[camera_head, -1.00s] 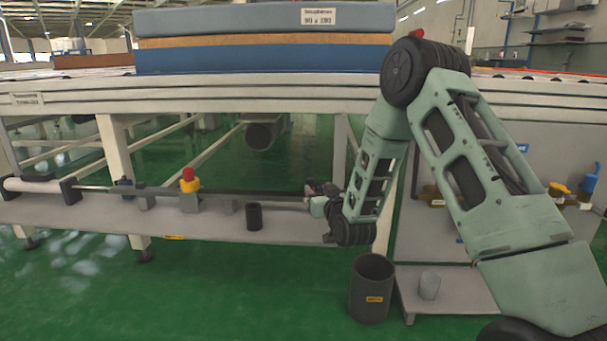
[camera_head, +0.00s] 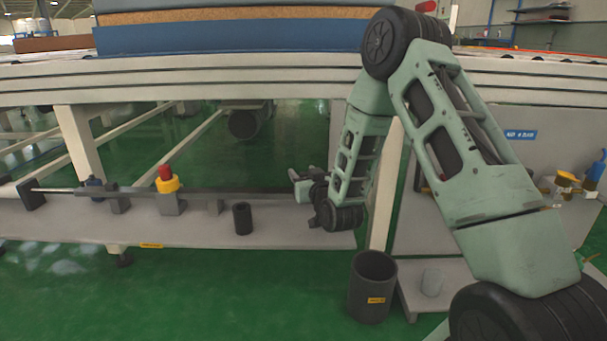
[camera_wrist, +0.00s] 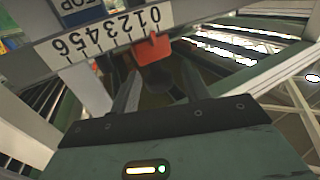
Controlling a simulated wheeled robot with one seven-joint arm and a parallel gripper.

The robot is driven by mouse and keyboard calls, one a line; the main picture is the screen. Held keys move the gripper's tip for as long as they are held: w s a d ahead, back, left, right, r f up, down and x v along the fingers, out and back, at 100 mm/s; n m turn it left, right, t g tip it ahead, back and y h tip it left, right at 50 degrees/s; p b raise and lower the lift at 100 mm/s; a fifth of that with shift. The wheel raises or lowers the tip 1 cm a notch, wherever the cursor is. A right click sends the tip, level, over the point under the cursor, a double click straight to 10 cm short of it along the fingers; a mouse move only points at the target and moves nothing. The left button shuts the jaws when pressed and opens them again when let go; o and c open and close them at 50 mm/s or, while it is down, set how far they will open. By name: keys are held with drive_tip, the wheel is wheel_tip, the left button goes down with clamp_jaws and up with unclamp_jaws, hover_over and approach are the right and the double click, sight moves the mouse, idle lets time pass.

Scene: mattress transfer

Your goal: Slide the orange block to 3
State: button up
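The orange block (camera_wrist: 153,51) is in the upper middle of the wrist view, at the edge of a white number scale (camera_wrist: 103,35) printed 0 to 6. Its narrow top end is by the 0 end of the scale; the 3 mark is farther left. My gripper (camera_wrist: 158,70) is open, with one finger on either side of the view below the block. The block appears just beyond the fingertips, and I cannot tell whether they touch it. In the head view my gripper (camera_head: 298,183) is at the right end of a dark rail; the block cannot be made out there.
The long dark rail (camera_head: 240,190) runs over a grey bench (camera_head: 60,222). A red-and-yellow button (camera_head: 167,180) and a black cup (camera_head: 242,218) stand left of my gripper. A conveyor with a blue mattress (camera_head: 220,36) is above. A dark bin (camera_head: 371,290) stands on the floor.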

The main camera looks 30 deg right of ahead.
clamp_jaws()
drive_tip(key=shift+s+d, duration=0.7)
drive_tip(key=shift+d, duration=0.35)
drive_tip(key=shift+o, duration=0.7)
unclamp_jaws()
